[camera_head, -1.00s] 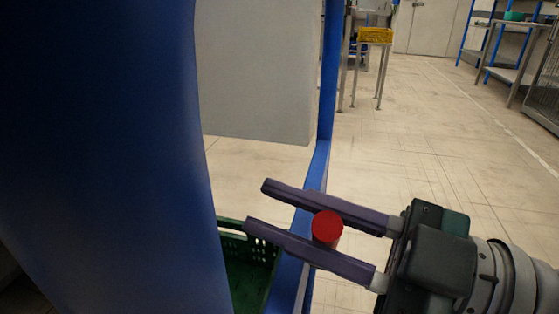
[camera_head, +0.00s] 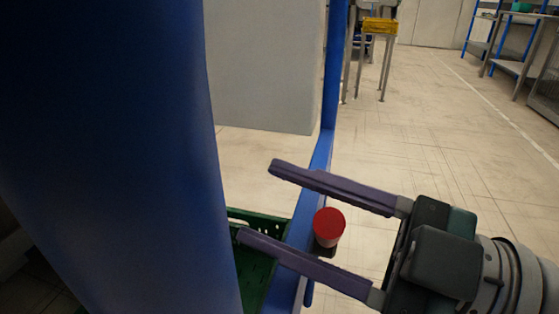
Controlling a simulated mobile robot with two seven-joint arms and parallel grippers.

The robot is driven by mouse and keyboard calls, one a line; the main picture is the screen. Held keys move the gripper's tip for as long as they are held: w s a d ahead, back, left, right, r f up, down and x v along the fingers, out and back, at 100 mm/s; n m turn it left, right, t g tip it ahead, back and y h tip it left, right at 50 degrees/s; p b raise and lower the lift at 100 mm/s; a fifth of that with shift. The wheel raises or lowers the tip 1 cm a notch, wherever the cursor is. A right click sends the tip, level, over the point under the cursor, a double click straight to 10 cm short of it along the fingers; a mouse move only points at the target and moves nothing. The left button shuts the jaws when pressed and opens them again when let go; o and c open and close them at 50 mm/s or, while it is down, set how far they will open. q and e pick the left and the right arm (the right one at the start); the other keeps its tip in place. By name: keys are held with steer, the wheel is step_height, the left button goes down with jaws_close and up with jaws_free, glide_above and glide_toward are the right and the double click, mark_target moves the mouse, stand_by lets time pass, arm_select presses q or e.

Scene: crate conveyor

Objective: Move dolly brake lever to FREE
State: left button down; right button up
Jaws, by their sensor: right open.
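The brake lever's red round knob (camera_head: 329,224) shows beside the blue dolly rail (camera_head: 306,215), with a pale and dark part just below it. My right gripper (camera_head: 257,202) comes in from the right with its two long purple fingers spread. The red knob lies between the fingers, with a visible gap to each finger in this view. I cannot tell whether the fingers are at the knob's height. No FREE marking can be read. My left gripper is not in view.
A large blue post (camera_head: 120,150) fills the left side close to me. A green crate (camera_head: 262,222) sits low behind it. A grey panel (camera_head: 265,70) stands beyond the rail. A yellow crate (camera_head: 380,25) rests on a stand at the back.

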steer(key=shift+d, duration=0.1)
steer(key=p+v, duration=0.1)
steer(key=v, duration=0.8)
steer(key=shift+s+d, duration=0.2)
steer(key=shift+d, duration=0.1)
